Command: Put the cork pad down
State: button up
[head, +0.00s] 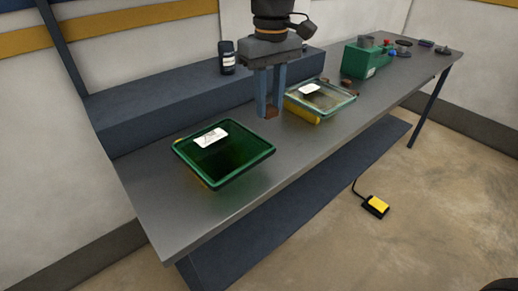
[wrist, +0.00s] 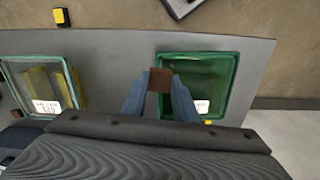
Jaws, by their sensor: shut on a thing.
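A small brown cork pad (head: 270,112) is between the fingertips of my gripper (head: 270,108). My gripper is shut on it, low over the grey workbench (head: 245,195), between two glass-topped boxes. I cannot tell whether the pad touches the bench top. In the wrist view the cork pad (wrist: 160,79) shows as a brown square between my blue fingers (wrist: 160,92), beside the green tray.
A green tray with a dark green inside and a white label (head: 224,165) stands at the near left. A clear-lidded tray with yellow parts (head: 345,98) stands to the right. A green bin (head: 366,62) is farther back. A dark bottle (head: 227,60) stands on the raised shelf (head: 175,98). A yellow pedal (head: 376,204) lies on the floor.

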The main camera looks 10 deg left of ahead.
aim_at(259, 148)
jog(key=shift+n, duration=0.7)
jog(key=f, duration=0.3)
jog(key=s+a+f+p, duration=0.1)
jog(key=f, duration=0.2)
jog(key=s+a+f+p, duration=0.1)
jog(key=f, duration=0.1)
jog(key=shift+f, duration=0.4)
jog(key=o, duration=1)
jog(key=shift+f, duration=0.1)
notch_tip(259, 148, up, 12)
jog(key=b, duration=0.2)
jog(key=shift+b, duration=0.35)
